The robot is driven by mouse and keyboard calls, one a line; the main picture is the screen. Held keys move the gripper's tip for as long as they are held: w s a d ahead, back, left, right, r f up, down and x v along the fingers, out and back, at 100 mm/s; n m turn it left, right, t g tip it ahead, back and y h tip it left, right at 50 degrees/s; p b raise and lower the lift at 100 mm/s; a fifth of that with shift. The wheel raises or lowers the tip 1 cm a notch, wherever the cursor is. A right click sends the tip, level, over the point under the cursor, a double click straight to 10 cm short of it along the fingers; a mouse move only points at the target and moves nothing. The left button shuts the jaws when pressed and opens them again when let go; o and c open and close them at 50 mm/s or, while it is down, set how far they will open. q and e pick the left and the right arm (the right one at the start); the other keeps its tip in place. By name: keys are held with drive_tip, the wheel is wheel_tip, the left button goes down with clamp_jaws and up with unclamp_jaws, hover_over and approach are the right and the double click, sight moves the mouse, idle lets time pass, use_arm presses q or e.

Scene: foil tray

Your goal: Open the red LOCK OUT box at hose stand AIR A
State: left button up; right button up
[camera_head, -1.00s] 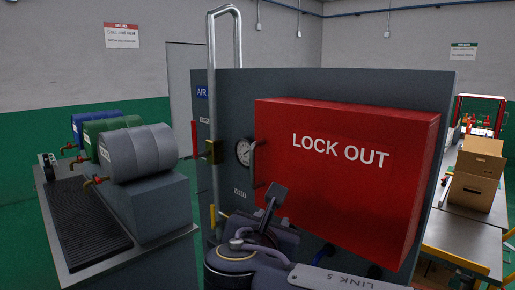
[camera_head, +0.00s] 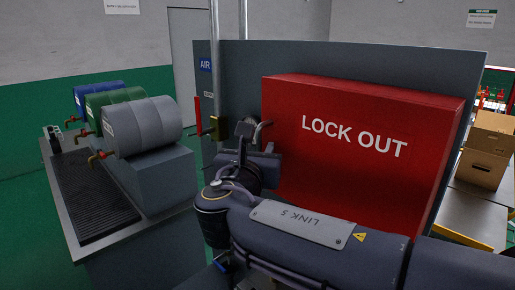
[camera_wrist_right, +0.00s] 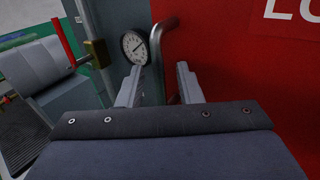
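The red LOCK OUT box (camera_head: 350,115) is mounted on the grey panel and its front is closed. It also fills the right of the right wrist view (camera_wrist_right: 240,65). A metal bar handle (camera_wrist_right: 164,60) stands at the box's left edge; in the head view its top (camera_head: 262,128) shows just above my gripper. My right gripper (camera_head: 250,148) is at the box's left edge. In the wrist view its two fingers (camera_wrist_right: 158,72) are apart, with the handle between them in the picture; contact cannot be told. My left gripper is out of view.
A round gauge (camera_wrist_right: 135,47) sits on the panel beside the handle. A brass valve with a red lever (camera_head: 197,115) projects left of it. Cardboard boxes (camera_head: 484,165) are on a table at right.

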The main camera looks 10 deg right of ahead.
clamp_jaws()
drive_tip(key=shift+s+a, duration=0.1)
drive_tip(key=shift+a, duration=0.05)
